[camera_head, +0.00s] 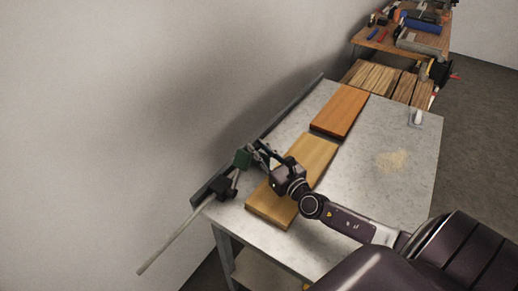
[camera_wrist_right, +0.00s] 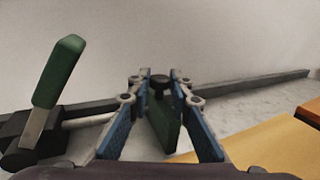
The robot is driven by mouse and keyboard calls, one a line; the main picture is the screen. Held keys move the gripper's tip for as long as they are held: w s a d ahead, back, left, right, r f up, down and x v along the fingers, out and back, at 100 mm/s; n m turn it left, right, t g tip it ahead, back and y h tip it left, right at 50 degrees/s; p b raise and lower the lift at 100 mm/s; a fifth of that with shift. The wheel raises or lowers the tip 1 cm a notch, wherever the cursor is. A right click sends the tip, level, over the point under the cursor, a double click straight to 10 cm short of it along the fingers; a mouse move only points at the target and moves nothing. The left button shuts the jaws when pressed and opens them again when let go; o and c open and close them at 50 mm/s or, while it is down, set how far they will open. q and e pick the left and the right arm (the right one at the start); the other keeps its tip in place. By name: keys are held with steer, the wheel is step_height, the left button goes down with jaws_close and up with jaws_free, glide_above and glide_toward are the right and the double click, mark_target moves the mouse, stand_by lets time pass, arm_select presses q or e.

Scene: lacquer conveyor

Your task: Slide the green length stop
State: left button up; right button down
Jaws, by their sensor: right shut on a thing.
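The green length stop (camera_wrist_right: 164,126) is a flat green plate with a dark knob (camera_wrist_right: 158,82) on top. In the right wrist view it stands between the blue-padded fingers of my right gripper (camera_wrist_right: 162,122), which is shut on it. In the head view the right gripper (camera_head: 258,150) is at the rail (camera_head: 285,118) along the table's wall side. A green patch (camera_head: 242,158) shows beside its tips there; I cannot tell the stop from the nearby green handle. That handle (camera_wrist_right: 60,70) rises from a black block at the wrist view's left. My left gripper is not in view.
Two boards, a light one (camera_head: 308,155) and an orange-brown one (camera_head: 340,110), lie in line on the metal table (camera_head: 365,185). A thin rod (camera_head: 170,243) juts past the table's near-left end from the black block (camera_head: 223,187).

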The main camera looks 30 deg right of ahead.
steer(key=a, duration=0.1)
steer(key=s+a+p, duration=0.1)
steer(key=a, duration=0.2)
steer(key=shift+s+p, duration=0.35)
steer(key=shift+a, duration=0.1)
steer(key=shift+f, duration=0.1)
steer(key=c, duration=2.2)
jaws_free()
steer(key=o, duration=0.4)
steer(key=shift+a, duration=0.1)
steer(key=shift+o, duration=0.2)
steer(key=shift+s, duration=0.2)
steer(key=s, duration=1.1)
steer(key=shift+s, duration=0.35)
